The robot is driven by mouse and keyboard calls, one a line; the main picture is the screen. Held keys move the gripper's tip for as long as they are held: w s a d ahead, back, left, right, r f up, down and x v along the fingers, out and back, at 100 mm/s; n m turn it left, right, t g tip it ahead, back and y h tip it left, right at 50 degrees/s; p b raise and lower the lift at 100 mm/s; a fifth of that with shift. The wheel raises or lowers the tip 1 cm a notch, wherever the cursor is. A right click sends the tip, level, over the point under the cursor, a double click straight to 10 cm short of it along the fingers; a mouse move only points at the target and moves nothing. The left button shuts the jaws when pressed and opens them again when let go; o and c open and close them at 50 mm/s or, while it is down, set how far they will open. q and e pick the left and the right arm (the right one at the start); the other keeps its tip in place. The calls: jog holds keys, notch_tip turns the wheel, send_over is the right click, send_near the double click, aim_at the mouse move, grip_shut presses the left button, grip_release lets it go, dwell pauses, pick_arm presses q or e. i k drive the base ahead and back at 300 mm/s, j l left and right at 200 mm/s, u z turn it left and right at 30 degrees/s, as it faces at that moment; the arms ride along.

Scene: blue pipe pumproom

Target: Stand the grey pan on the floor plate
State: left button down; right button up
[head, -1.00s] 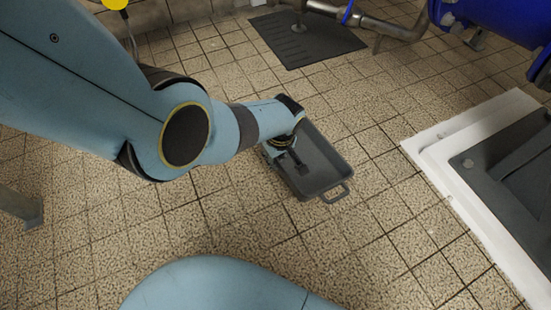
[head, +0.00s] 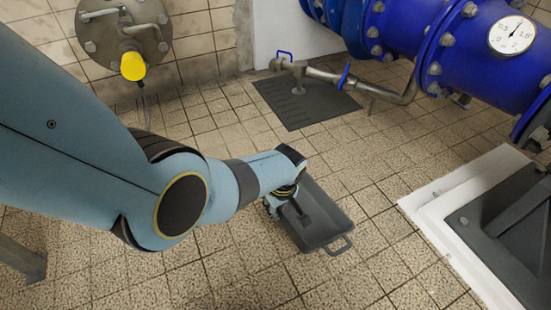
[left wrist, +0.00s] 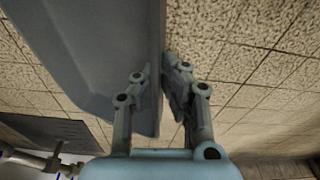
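The grey pan (head: 318,222) is a shallow rectangular tray with a loop handle at its near end. My left gripper (head: 285,204) is at its left long side. In the left wrist view the fingers of the left gripper (left wrist: 160,92) are on either side of the rim of the pan (left wrist: 105,50), shut on it. The pan looks to be above the floor, but its height is hard to tell. The dark floor plate (head: 300,103) lies farther away, beyond the pan; it also shows in the left wrist view (left wrist: 38,130). My right gripper is not in view.
A metal pipe (head: 325,75) with blue handles crosses the far edge of the plate. Large blue pipes (head: 450,45) with a gauge stand at the back right. A white-edged plinth (head: 440,205) is at right. Tiled floor (head: 375,150) between pan and plate is clear.

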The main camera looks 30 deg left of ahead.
aim_at(274, 110)
jog(key=i+j, duration=1.05)
jog(key=j, duration=0.15)
